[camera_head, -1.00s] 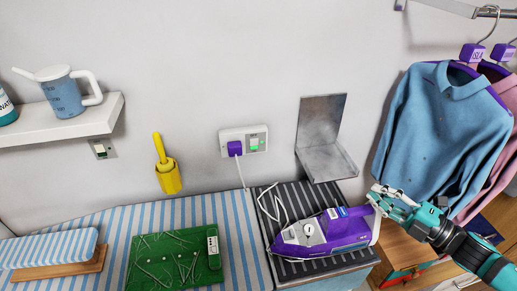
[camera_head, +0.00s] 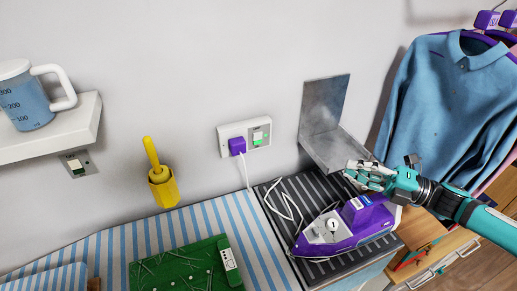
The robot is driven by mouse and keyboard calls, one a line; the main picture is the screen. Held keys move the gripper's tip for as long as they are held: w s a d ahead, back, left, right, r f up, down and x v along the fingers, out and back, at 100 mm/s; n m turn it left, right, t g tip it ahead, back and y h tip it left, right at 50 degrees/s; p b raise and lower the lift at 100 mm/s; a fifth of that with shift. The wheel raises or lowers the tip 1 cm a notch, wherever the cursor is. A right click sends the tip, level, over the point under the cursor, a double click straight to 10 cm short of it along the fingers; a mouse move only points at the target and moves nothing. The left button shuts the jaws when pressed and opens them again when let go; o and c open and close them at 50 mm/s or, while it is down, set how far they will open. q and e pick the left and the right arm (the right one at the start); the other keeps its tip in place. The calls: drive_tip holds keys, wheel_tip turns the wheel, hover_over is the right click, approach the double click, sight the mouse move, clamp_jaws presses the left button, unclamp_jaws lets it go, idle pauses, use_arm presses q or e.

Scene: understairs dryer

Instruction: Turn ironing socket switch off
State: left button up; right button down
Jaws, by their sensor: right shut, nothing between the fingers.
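The ironing socket (camera_head: 245,138) is a white double plate on the wall. A purple plug (camera_head: 237,146) sits in its left part, with a white cord running down from it. Its switch (camera_head: 258,136) is at the right part, with a small green mark showing below it. My right gripper (camera_head: 352,173) comes in from the right and is shut and empty. It is in front of the metal bracket and above the iron, well to the right of the socket and apart from it. My left gripper is not in view.
A purple iron (camera_head: 345,228) stands on a dark ribbed mat (camera_head: 278,203). A grey metal bracket (camera_head: 325,120) is on the wall between gripper and socket. A yellow holder (camera_head: 163,187) hangs left of the socket. Blue shirts (camera_head: 450,100) hang at right. The wall around the socket is clear.

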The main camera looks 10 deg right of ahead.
use_arm(q)
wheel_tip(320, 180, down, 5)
drive_tip(key=b, duration=0.3)
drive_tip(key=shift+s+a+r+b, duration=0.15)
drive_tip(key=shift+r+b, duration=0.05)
drive_tip(key=shift+b, duration=0.1)
use_arm(e)
drive_tip(key=f, duration=0.4)
drive_tip(key=shift+w+a+f, duration=0.2)
drive_tip(key=shift+a+f, duration=0.05)
drive_tip(key=shift+a, duration=0.05)
drive_tip(key=shift+a, duration=0.1)
drive_tip(key=p, duration=0.6)
approach(258, 138)
drive_tip(key=s+a+r, duration=0.2)
drive_tip(key=a, duration=0.4)
use_arm(q)
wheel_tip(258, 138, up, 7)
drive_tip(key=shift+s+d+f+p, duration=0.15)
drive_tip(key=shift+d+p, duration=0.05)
drive_tip(key=shift+p, duration=0.15)
use_arm(e)
drive_tip(key=w, duration=0.2)
drive_tip(key=w+a, duration=0.1)
drive_tip(key=w, duration=0.1)
drive_tip(key=shift+f, duration=0.15)
